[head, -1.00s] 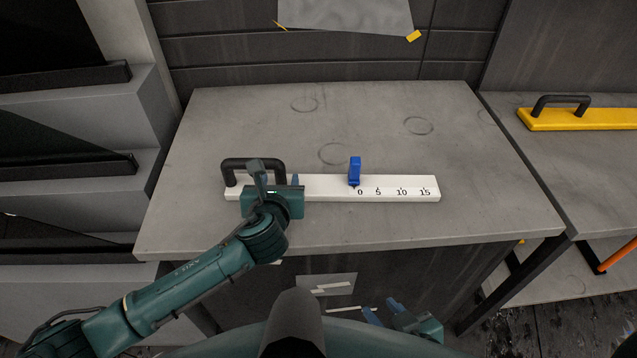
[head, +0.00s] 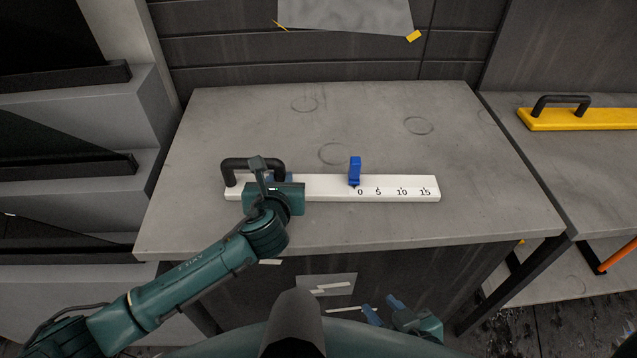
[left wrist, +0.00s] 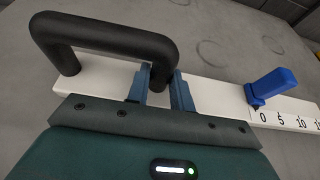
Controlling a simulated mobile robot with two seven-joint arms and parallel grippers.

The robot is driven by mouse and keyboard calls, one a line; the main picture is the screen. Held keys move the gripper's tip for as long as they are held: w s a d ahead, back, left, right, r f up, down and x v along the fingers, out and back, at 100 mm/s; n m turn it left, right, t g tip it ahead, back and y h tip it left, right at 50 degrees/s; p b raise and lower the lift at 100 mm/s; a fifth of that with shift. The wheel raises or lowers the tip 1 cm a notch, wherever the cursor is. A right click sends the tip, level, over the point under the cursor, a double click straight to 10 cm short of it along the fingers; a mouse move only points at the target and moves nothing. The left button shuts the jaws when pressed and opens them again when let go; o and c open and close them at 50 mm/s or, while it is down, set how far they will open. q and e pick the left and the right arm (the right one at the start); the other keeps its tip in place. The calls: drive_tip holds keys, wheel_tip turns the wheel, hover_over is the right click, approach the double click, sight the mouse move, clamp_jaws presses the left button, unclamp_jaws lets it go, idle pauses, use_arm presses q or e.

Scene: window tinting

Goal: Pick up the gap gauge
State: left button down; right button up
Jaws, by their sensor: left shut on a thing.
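The gap gauge (head: 320,188) is a white bar lying flat on the grey worktop. It has a black handle (head: 252,163) at its left end, a blue slider (head: 355,170) near its middle and a printed scale to the right. My left gripper (head: 277,178) is at the handle. In the left wrist view the blue fingers (left wrist: 160,88) are shut on the right leg of the handle (left wrist: 110,38), and the white bar (left wrist: 215,98) shows behind them. My right gripper (head: 384,309) is low in front of the cabinet, open and empty, its fingers apart.
The grey worktop (head: 400,225) is clear around the gauge, with faint ring marks. A yellow bar with a black handle (head: 580,118) lies on another bench at the right. Grey stepped shelves stand at the left. A panelled wall is behind.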

use_arm(q)
wheel_tip(320, 180, up, 10)
drive_tip(key=p, duration=0.1)
drive_tip(key=shift+r, duration=0.2)
use_arm(e)
drive_tip(key=shift+s+d+f, duration=0.1)
drive_tip(key=shift+s+d, duration=0.15)
drive_tip(key=shift+d, duration=0.05)
idle(0.4)
